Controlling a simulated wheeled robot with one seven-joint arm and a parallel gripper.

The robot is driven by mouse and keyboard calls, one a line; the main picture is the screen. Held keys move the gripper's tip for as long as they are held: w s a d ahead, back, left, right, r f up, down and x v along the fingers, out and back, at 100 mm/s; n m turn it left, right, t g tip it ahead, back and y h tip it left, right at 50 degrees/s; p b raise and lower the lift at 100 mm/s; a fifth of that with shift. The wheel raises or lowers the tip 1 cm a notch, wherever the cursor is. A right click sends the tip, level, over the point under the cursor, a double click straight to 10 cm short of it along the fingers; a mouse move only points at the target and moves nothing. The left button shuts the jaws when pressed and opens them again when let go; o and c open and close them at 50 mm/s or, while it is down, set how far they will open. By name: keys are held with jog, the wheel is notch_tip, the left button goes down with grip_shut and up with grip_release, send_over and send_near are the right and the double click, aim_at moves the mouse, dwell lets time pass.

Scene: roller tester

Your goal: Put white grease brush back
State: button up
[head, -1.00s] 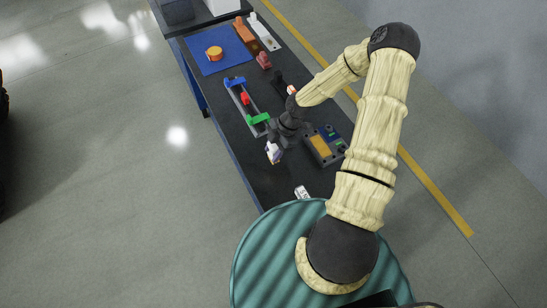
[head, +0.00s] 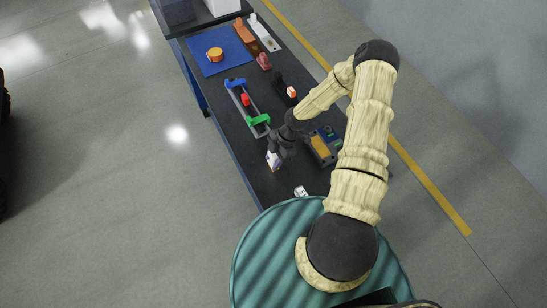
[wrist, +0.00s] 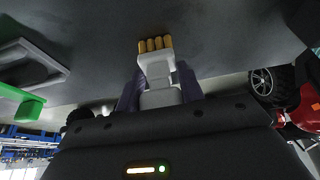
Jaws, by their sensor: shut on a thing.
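My gripper (wrist: 160,90) is shut on the white grease brush (wrist: 158,68). In the wrist view, the brush's white body sits between the purple fingers and its yellow bristles point away from my gripper. In the head view, my gripper (head: 276,157) hangs over the left side of the dark bench, near its front end. The brush there is small, a white bit (head: 271,159) at the fingertips. My gripper hides part of it. I cannot tell its exact height above the bench.
The roller tester (head: 247,106), with blue and green ends, lies just beyond my gripper. A control box (head: 322,146) stands to the right. A small white object (head: 300,191) lies nearer. A blue mat (head: 221,62) with an orange round thing (head: 215,54) is far off.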

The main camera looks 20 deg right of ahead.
jog(key=shift+f, duration=0.15)
jog(key=o, duration=1)
jog(key=b+v, duration=0.4)
jog(key=v, duration=0.8)
